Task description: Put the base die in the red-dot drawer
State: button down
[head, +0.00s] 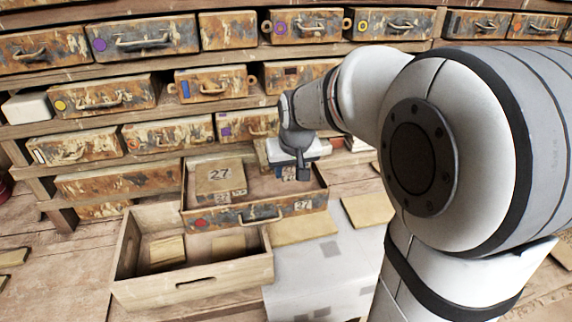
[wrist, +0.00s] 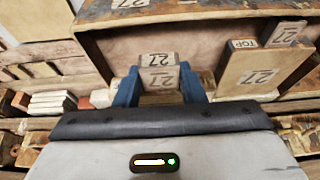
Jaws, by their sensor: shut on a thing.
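The red-dot drawer (head: 262,216) is pulled out, with a red dot and a 27 label on its front. A wooden block marked 27 (head: 220,178) lies in its left part; in the wrist view this block (wrist: 256,72) also carries a TOP label. My gripper (head: 301,170) is at the drawer's back right. In the wrist view its blue fingers (wrist: 160,88) are shut on a block marked 27, the base die (wrist: 158,62). The drawer wall (wrist: 140,30) shows behind it. I cannot tell whether the die touches the drawer floor. My gripper mostly hides it in the head view.
An open wooden crate (head: 190,287) with two flat tiles stands in front of the drawer. Flat tiles (head: 368,210) lie to the right. Shelves of closed drawers with coloured marks (head: 145,36) fill the back. Stacked pale tiles (wrist: 52,103) show at the wrist view's left.

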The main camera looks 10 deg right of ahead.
jog(key=shift+f+b, duration=1.9)
jog(key=shift+f, duration=0.7)
jog(key=c, duration=0.9)
grip_release()
jog(key=shift+o, duration=0.2)
jog(key=shift+f, duration=0.1)
jog(key=v, duration=0.7)
jog(key=shift+s+r, duration=0.25)
jog(key=shift+s, duration=0.05)
jog(key=s+f, duration=0.4)
jog(key=s, duration=0.5)
jog(key=s+f+g, duration=0.1)
jog(key=s+f, duration=0.2)
jog(key=s, duration=0.6)
jog(key=shift+f+g, duration=0.3)
jog(key=shift+f, duration=0.1)
jog(key=shift+s, duration=0.1)
